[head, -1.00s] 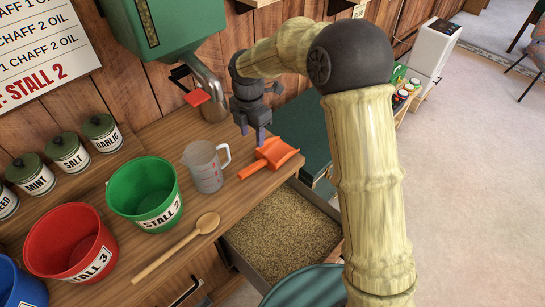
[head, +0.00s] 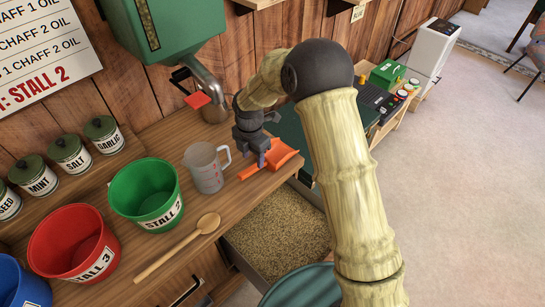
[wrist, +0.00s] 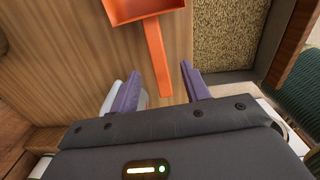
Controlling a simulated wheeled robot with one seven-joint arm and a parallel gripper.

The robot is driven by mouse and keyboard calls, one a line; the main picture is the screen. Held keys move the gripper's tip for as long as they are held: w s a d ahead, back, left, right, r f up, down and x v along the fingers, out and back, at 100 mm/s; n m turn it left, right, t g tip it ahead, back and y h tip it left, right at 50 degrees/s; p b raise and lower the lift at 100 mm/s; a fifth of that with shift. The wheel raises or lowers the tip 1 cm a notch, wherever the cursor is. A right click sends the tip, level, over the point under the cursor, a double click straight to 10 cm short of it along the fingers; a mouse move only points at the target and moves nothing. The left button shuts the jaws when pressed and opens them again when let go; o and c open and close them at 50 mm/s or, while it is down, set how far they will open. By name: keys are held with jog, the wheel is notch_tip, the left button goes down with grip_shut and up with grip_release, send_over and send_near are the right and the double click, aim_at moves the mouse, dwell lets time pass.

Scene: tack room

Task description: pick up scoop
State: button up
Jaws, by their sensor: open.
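The orange scoop (head: 286,154) lies on the wooden counter near its right edge, right of the measuring jug. My gripper (head: 262,160) is over it in the head view, fingers pointing down and partly hiding it. In the wrist view the scoop's handle (wrist: 157,55) runs between my gripper's two purple fingers (wrist: 161,76), with a gap on each side. The pan (wrist: 145,9) is at the top, cut off by the frame. The gripper is open and empty. I cannot tell how far the fingertips are above the handle.
A clear measuring jug (head: 206,167) stands close left of my gripper. A green bucket (head: 145,196), red bucket (head: 72,240) and wooden spoon (head: 180,246) are further left. A metal dispenser spout (head: 208,90) hangs behind. An open grain drawer (head: 275,232) is below the counter edge.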

aim_at(253, 167)
jog(key=shift+f, duration=1.45)
jog(key=shift+a+f+p, duration=0.2)
jog(key=shift+f+p, duration=0.85)
jog(key=shift+f, duration=1.55)
jog(key=shift+s, duration=0.1)
grip_shut()
